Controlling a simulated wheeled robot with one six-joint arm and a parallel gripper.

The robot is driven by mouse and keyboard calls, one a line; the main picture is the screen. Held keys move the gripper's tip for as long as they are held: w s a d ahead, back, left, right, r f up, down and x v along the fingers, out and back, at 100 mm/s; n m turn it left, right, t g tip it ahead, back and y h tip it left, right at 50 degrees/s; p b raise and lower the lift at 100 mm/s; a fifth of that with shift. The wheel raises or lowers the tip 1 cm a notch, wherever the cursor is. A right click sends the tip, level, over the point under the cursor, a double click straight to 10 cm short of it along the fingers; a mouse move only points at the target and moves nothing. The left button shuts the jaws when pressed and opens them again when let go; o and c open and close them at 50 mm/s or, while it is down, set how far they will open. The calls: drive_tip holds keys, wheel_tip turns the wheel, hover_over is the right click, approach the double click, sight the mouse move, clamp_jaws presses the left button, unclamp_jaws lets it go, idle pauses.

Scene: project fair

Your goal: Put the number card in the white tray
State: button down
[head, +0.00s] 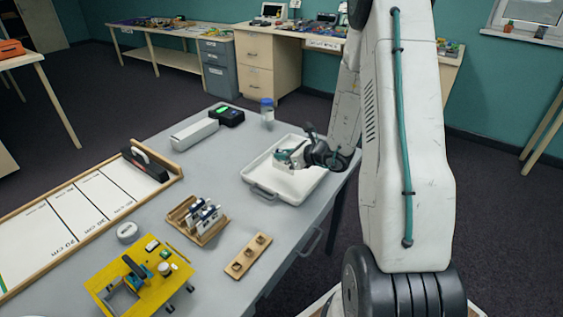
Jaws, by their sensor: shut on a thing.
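The white tray (284,192) lies on the grey table near its right edge. My gripper (291,153) is over the far half of the tray. It is shut on a small white piece, apparently the number card (284,164). The picture is too small to show a number on it, or whether it touches the tray floor. The near part of the tray is bare. My gripper hides part of the card and of the tray's right side.
A wooden rack (183,218) with several white cards stands left of the tray. A wooden block with holes (248,256), a yellow board (119,282), a long white box (194,134), a black device (227,115) and a blue-capped bottle (267,111) are also on the table.

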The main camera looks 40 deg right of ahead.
sight(273, 161)
drive_tip(key=shift+w+f, duration=0.1)
drive_tip(key=shift+w, duration=0.5)
drive_tip(key=shift+f, duration=1.7)
drive_tip(key=c, duration=1.4)
unclamp_jaws()
drive_tip(key=shift+f, duration=0.15)
drive_tip(key=shift+c, duration=0.2)
